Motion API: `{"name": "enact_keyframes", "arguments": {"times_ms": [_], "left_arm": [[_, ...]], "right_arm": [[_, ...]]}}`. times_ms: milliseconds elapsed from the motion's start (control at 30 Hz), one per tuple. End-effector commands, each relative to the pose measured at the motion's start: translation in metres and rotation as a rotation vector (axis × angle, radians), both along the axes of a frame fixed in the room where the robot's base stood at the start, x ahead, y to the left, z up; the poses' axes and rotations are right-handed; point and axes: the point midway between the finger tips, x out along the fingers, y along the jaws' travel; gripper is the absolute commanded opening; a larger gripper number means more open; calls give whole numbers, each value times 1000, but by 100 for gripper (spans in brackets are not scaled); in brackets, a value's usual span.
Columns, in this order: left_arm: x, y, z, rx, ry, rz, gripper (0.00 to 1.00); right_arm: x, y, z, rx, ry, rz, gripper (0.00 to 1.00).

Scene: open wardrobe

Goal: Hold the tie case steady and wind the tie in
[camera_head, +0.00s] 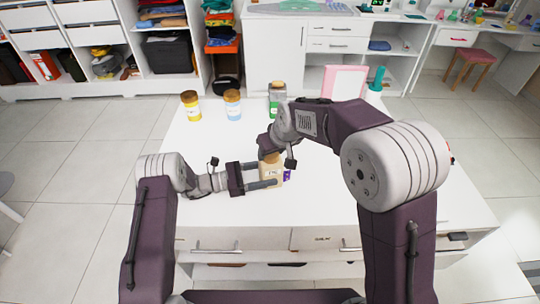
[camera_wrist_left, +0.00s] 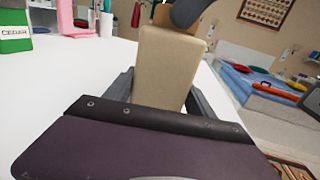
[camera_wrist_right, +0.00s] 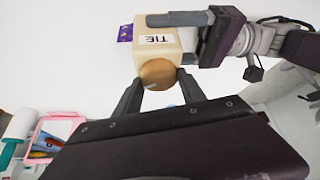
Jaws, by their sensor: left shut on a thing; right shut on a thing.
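The tie case (camera_head: 270,175) is a beige block standing on the white table, with a TIE label that shows in the right wrist view (camera_wrist_right: 158,41). Its round brown knob (camera_wrist_right: 158,74) is on top. A small piece of purple tie (camera_head: 287,174) shows beside the case; it also shows in the right wrist view (camera_wrist_right: 125,33). My left gripper (camera_head: 266,178) is shut on the case body, one finger on each side. My right gripper (camera_wrist_right: 158,84) comes from above and is shut on the knob, which it partly hides in the head view.
A yellow jar (camera_head: 191,107), a blue jar (camera_head: 232,104) and a green jar (camera_head: 277,97) stand toward the back of the table (camera_head: 190,146). The table's left part is clear.

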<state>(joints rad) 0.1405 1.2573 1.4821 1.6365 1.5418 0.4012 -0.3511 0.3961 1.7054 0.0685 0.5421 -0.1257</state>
Motion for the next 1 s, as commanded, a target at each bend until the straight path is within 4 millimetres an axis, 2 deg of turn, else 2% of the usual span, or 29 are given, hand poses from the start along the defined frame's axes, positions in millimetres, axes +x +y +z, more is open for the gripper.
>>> {"name": "enact_keyframes", "arguments": {"times_ms": [500,600,767,800,833,1000], "left_arm": [[0,1,1,-2,0,2,31],[0,1,1,-2,0,2,31],[0,1,0,-2,0,2,31],[0,1,0,-2,0,2,31],[0,1,0,-2,0,2,31],[0,1,0,-2,0,1,31]], "right_arm": [[1,-1,-1,-6,1,-612,15],[1,-2,-1,-6,0,-676,15],[0,-4,-1,-7,0,-684,15],[0,-4,-1,-7,0,-684,53],[0,-4,-1,-8,0,-684,60],[0,-3,-1,-5,2,-682,60]]}}
